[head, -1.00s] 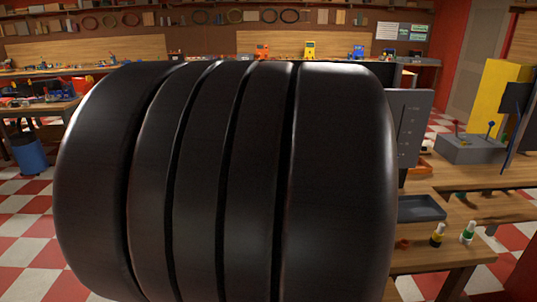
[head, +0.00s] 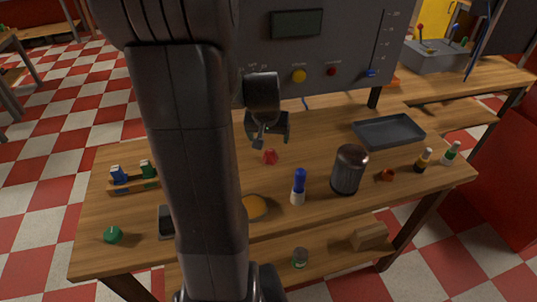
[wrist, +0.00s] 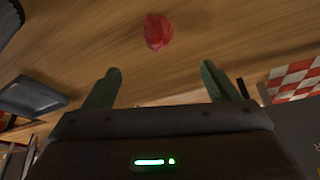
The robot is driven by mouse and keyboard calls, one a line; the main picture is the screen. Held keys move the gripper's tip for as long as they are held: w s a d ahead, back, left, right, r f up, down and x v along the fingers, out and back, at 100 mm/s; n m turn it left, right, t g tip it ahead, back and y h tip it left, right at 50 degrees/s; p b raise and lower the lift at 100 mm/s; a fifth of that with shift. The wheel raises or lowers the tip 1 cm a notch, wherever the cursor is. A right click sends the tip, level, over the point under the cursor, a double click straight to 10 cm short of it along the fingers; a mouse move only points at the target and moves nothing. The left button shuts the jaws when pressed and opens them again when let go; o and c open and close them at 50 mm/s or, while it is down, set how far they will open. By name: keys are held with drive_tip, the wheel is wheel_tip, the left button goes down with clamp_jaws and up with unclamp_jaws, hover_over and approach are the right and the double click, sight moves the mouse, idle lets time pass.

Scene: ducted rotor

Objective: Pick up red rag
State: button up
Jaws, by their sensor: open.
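The red rag (head: 271,157) is a small crumpled red piece lying on the wooden workbench (head: 330,212) in the head view. In the wrist view the rag (wrist: 158,32) lies on the wood beyond my fingertips, near the top middle. My gripper (head: 268,138) hangs above the bench just behind and above the rag in the head view. In the wrist view my gripper (wrist: 161,76) shows two green fingers spread wide apart with nothing between them. The rag is apart from the fingers.
A dark canister (head: 349,169), a blue-capped bottle (head: 299,187) and an orange item (head: 255,207) stand nearer the bench front. A grey tray (head: 388,131) lies to the right. A grey control panel (head: 325,50) rises behind my gripper. Bare wood surrounds the rag.

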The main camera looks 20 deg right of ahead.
sight(270, 151)
drive_tip(key=x, duration=0.4)
drive_tip(key=shift+f, duration=0.3)
drive_tip(key=x, duration=0.2)
drive_tip(key=s+x, duration=0.1)
drive_tip(key=x, duration=0.1)
drive_tip(key=shift+w+f, duration=0.1)
drive_tip(key=shift+f, duration=0.25)
drive_tip(key=shift+w+f, duration=0.2)
drive_tip(key=shift+f, duration=0.2)
drive_tip(key=shift+c, duration=0.3)
drive_tip(key=c, duration=1)
